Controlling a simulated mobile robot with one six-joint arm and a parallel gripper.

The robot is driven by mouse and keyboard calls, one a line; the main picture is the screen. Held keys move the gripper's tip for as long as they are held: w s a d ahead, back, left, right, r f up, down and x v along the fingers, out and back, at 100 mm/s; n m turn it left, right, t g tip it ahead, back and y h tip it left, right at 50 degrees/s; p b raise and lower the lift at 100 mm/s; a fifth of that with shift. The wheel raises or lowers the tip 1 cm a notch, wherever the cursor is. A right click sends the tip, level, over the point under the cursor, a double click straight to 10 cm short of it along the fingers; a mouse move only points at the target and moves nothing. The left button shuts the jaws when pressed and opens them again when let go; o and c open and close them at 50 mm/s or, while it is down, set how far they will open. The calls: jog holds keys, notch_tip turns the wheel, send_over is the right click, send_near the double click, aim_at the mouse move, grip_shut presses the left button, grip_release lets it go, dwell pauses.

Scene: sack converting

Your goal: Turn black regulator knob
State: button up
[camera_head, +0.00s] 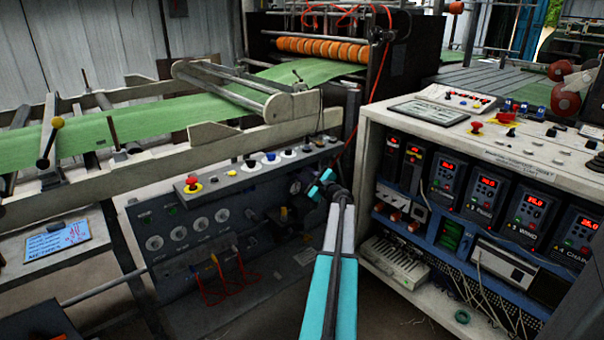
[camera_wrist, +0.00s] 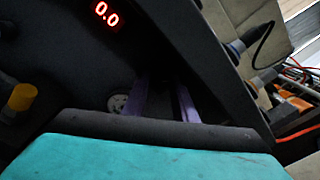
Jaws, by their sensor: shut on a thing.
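In the wrist view the two purple fingers of my gripper (camera_wrist: 160,92) reach over a dark panel and are shut on the black regulator knob. The knob is dark against the dark panel, so its outline and turn angle cannot be made out. In the head view my arm reaches forward to the dark control panel (camera_head: 215,262), near a small round gauge (camera_head: 295,187). My wrist hides the knob there.
A red "0.0" display (camera_wrist: 106,13), a yellow knob (camera_wrist: 22,97) and a pale dial (camera_wrist: 118,104) are near the fingers. A red emergency button (camera_head: 192,181) tops the panel. An instrument cabinet (camera_head: 480,205) stands close on the right. Red cables (camera_head: 222,285) hang low left.

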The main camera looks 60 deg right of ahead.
jog(key=shift+b, duration=0.6)
jog(key=o, duration=1)
jog(key=shift+o, duration=0.2)
jog(key=p+v, duration=0.1)
jog(key=v, duration=1.3)
jog(key=shift+w+d, duration=0.1)
